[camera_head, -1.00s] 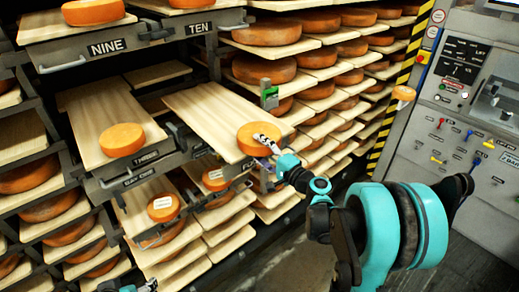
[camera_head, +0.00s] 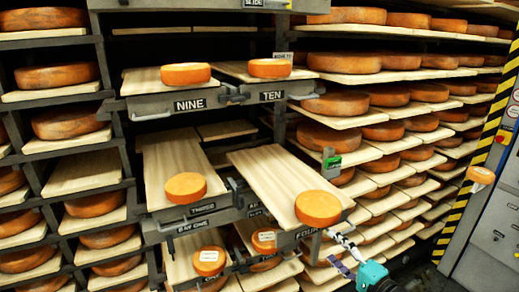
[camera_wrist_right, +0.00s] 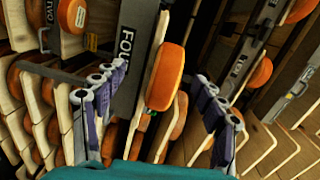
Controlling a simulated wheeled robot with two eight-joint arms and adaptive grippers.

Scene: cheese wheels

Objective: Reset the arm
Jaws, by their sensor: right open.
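My right gripper (camera_head: 343,252) is in the head view at the lower right, just below and right of the front end of the pulled-out tray FOUR (camera_head: 268,175). An orange cheese wheel (camera_head: 318,207) lies on that tray's front end. In the right wrist view, my right gripper (camera_wrist_right: 160,75) has its fingers spread wide and holds nothing. The cheese wheel (camera_wrist_right: 165,77) shows ahead in the gap between the fingers, apart from them, beside the FOUR label plate (camera_wrist_right: 123,50). My left gripper is not in view.
Trays NINE (camera_head: 172,104) and TEN (camera_head: 271,95) stick out higher up, and tray THREE (camera_head: 172,155) to the left, each with a cheese wheel. Racks full of wheels fill both sides. A striped post (camera_head: 470,180) and grey control cabinet (camera_head: 490,225) stand at the right.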

